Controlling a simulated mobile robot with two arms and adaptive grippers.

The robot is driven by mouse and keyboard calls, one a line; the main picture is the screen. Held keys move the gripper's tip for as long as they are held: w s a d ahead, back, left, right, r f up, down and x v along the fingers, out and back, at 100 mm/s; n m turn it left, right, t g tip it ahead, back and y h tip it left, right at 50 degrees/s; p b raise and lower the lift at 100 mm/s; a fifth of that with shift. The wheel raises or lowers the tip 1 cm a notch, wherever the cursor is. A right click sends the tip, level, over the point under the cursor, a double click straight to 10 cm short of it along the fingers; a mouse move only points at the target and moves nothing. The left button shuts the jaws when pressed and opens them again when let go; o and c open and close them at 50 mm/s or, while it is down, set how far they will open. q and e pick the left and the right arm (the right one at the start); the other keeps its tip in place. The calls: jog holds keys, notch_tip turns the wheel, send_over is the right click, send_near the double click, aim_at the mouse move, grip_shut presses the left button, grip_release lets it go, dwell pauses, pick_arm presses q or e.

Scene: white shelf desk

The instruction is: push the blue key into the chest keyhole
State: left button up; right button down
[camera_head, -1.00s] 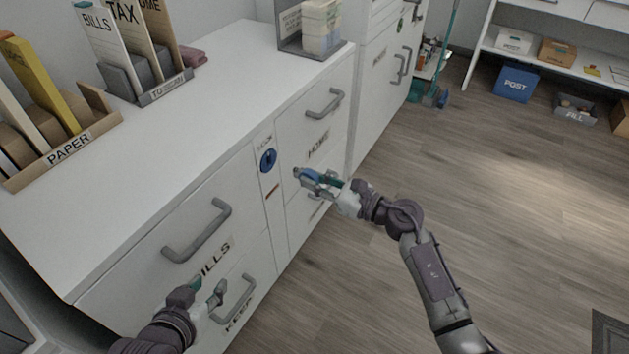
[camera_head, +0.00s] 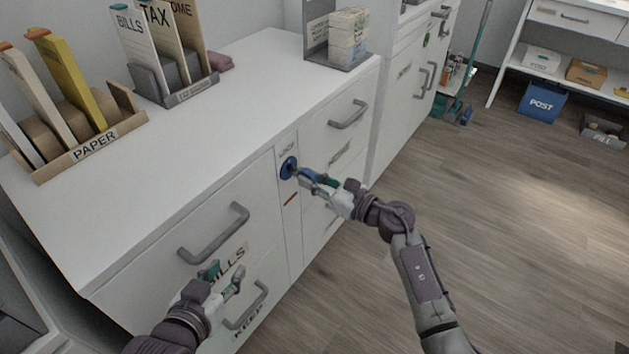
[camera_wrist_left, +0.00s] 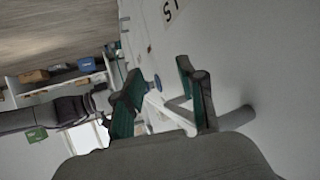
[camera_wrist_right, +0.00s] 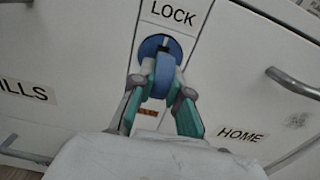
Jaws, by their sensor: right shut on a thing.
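The blue key (camera_wrist_right: 164,74) is held between the fingers of my right gripper (camera_wrist_right: 163,88), which is shut on it. In the right wrist view, the key is lined up with the round blue keyhole plate (camera_wrist_right: 152,45) under the LOCK label. In the head view, the keyhole (camera_head: 288,167) is on the white chest's front, and my right gripper (camera_head: 322,183) is just to its right. The key's tip is close to the keyhole; I cannot tell whether it is inside. My left gripper (camera_head: 222,282) is open and empty in front of the chest's lower left drawers; its fingers (camera_wrist_left: 160,95) are apart.
The white chest (camera_head: 215,115) has grey drawer handles (camera_head: 215,235) near my left gripper and another handle (camera_head: 348,114) right of the lock. A PAPER holder (camera_head: 95,145) and a file holder (camera_head: 190,90) stand on top.

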pick_arm(q)
jog(key=shift+w+r, duration=0.1)
jog(key=shift+r, duration=0.05)
pick_arm(e)
jog(key=shift+d, duration=0.1)
dwell(0.6)
pick_arm(q)
jog(key=shift+w+d+r+t, duration=0.1)
jog(key=shift+w+r+t, duration=0.05)
jog(key=shift+t, duration=0.15)
dwell(0.4)
jog(key=shift+w+d+r, duration=0.15)
jog(key=shift+w+r, duration=0.2)
jog(key=shift+r, duration=0.25)
jog(key=shift+s+f, duration=0.15)
jog(key=shift+f, duration=0.05)
pick_arm(e)
jog(key=shift+w+a, duration=0.1)
jog(key=shift+a, duration=0.15)
pick_arm(q)
jog(key=shift+t+h+b, duration=0.3)
jog(key=shift+w+d+r, duration=0.15)
jog(key=shift+w+r, duration=0.15)
jog(key=shift+r, duration=0.2)
pick_arm(e)
jog(key=shift+a, duration=0.1)
